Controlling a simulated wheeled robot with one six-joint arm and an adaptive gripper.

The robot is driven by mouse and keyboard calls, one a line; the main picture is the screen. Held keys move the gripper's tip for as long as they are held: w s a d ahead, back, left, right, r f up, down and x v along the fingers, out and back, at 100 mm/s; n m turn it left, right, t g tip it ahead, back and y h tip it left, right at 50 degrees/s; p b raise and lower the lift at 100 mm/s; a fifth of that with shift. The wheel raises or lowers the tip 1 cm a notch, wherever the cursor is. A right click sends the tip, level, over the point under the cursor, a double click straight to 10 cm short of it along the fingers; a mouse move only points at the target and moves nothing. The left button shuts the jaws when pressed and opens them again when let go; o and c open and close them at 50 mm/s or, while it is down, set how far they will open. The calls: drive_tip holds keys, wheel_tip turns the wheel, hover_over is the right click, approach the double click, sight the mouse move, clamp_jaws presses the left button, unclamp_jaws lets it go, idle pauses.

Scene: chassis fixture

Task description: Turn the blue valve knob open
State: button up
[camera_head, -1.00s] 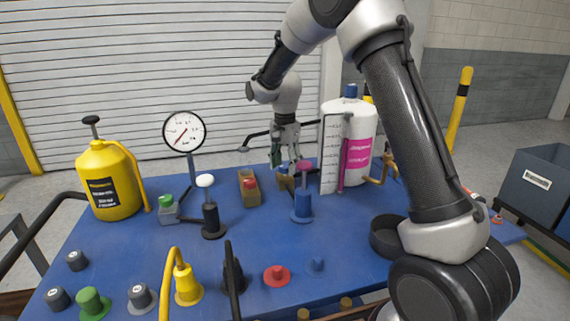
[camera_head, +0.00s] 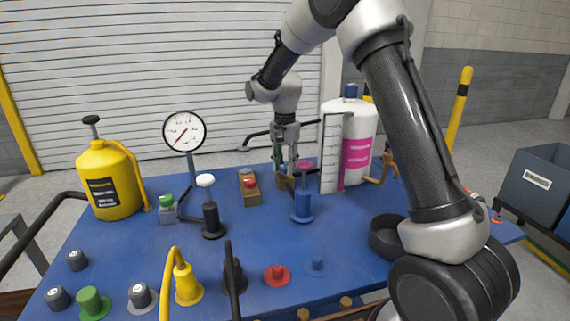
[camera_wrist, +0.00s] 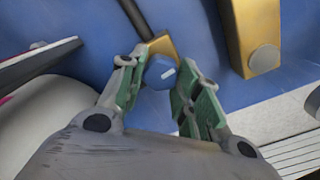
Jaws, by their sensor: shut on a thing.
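The blue valve knob (camera_wrist: 158,72) shows in the wrist view as a faceted cap with a white mark, set on a brass valve body (camera_wrist: 160,46). My gripper (camera_wrist: 156,80) has its green-padded fingers on either side of the knob and is shut on it. In the head view my gripper (camera_head: 286,165) points down at the back of the blue table, over the brass body (camera_head: 285,183). The knob itself is hidden there by the fingers.
A blue post with a pink cap (camera_head: 303,205) stands just in front of my gripper. A white tank (camera_head: 358,125) with a scale plate (camera_head: 331,155) is close on the right. A brown button box (camera_head: 249,188) lies to the left on the blue table (camera_head: 250,240).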

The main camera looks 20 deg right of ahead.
sight(284, 165)
drive_tip(key=n, duration=1.2)
drive_tip(key=shift+a, duration=0.1)
drive_tip(key=shift+n, duration=2.2)
drive_tip(key=o, duration=1)
wheel_tip(284, 165, up, 12)
